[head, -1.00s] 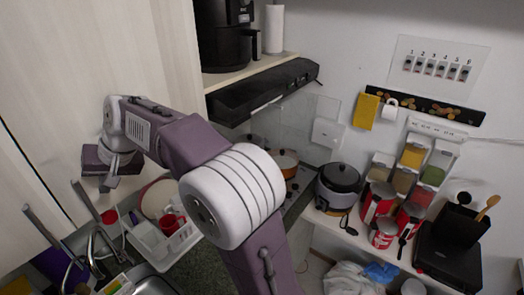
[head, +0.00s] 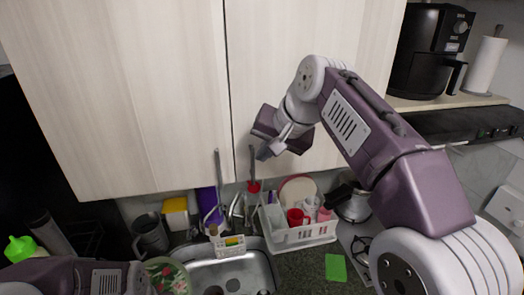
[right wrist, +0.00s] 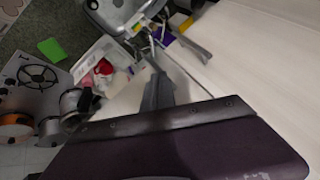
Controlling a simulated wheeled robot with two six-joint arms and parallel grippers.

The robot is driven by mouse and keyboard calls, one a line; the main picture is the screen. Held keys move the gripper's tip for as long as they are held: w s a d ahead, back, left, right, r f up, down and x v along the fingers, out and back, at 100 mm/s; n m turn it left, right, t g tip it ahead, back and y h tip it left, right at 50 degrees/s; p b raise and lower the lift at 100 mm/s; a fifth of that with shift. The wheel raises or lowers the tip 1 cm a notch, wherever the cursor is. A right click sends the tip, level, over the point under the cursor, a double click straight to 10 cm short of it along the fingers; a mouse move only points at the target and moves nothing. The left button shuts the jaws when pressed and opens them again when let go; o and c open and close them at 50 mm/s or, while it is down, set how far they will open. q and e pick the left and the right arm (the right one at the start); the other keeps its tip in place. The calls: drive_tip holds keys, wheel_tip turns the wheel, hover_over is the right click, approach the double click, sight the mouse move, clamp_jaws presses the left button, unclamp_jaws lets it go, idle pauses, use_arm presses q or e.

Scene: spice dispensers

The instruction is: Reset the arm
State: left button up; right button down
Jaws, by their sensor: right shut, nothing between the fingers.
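My right arm reaches in from the right in the head view, bent at the elbow. My right gripper (head: 265,152) is raised in front of the pale cabinet doors, above the sink and dish rack. It is shut and empty. In the right wrist view its grey finger (right wrist: 156,92) points toward the sink area, with nothing held. Part of my left arm shows at the bottom left of the head view, but its gripper is not seen.
Pale cabinet doors (head: 120,90) stand close behind the right gripper. Below are a sink (head: 235,270), a white dish rack (head: 300,236) with red cups, and a green sponge (head: 335,267). A black air fryer (head: 430,50) sits on a shelf at right.

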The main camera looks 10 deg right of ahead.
drive_tip(key=s+d+f+g+h+b, duration=0.1)
drive_tip(key=s+d+f+g+b, duration=0.35)
drive_tip(key=f, duration=1.25)
drive_tip(key=s+f+h+b, duration=0.1)
drive_tip(key=f+b, duration=0.7)
drive_tip(key=f, duration=0.8)
drive_tip(key=s+d+f+n+b, duration=0.1)
drive_tip(key=s+f+n, duration=0.1)
drive_tip(key=s+f, duration=0.4)
drive_tip(key=s+d+f+n+g+h+b, duration=0.1)
drive_tip(key=s+d+f, duration=0.1)
drive_tip(key=s+f, duration=0.4)
wheel_tip(320, 180, down, 4)
drive_tip(key=shift+d+f+n, duration=0.15)
drive_tip(key=shift+f+n, duration=0.1)
drive_tip(key=shift+n, duration=0.15)
drive_tip(key=shift+s, duration=0.1)
